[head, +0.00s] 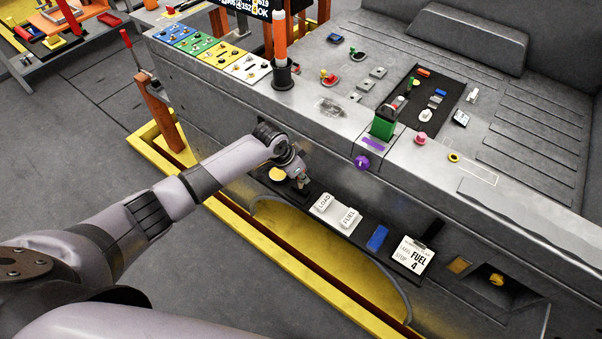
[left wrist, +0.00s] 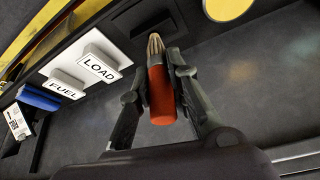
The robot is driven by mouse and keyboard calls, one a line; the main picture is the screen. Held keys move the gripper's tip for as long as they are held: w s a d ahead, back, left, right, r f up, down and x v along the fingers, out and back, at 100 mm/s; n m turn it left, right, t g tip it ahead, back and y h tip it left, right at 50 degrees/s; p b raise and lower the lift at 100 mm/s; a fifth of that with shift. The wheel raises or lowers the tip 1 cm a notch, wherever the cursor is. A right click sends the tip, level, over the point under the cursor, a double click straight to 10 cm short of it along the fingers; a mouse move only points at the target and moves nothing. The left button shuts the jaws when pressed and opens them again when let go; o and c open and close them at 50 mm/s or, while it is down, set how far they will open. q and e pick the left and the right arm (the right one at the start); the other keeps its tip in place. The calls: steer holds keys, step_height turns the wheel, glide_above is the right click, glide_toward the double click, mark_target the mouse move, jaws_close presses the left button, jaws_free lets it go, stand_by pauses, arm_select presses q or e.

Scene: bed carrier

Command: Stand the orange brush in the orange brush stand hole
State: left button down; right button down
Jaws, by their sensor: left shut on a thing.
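The orange brush (left wrist: 161,100) is in my left gripper (left wrist: 158,84). It has an orange-red handle and a tan tip pointing up the left wrist picture. The fingers are shut on both sides of the handle. The brush tip overlaps a dark recessed panel (left wrist: 134,20) in that view; I cannot tell whether it touches. In the head view my left gripper (head: 299,183) is low at the front face of the grey carrier, and the brush is too small or hidden to make out. I cannot identify the orange brush stand hole for certain. My right gripper is not in view.
White LOAD (head: 324,202) and FUEL (head: 348,218) switches and a blue block (head: 377,238) lie right of the gripper. A yellow disc (head: 277,174) is beside it. An orange-and-white post (head: 279,40) stands on the ledge. A yellow frame (head: 290,262) runs below.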

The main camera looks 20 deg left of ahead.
arm_select(q)
steer(key=shift+f+b, duration=0.5)
steer(key=shift+f, duration=0.3)
steer(key=c, duration=1.4)
jaws_free()
steer(key=shift+c, duration=0.2)
steer(key=shift+r, duration=0.1)
steer(key=v, duration=1.2)
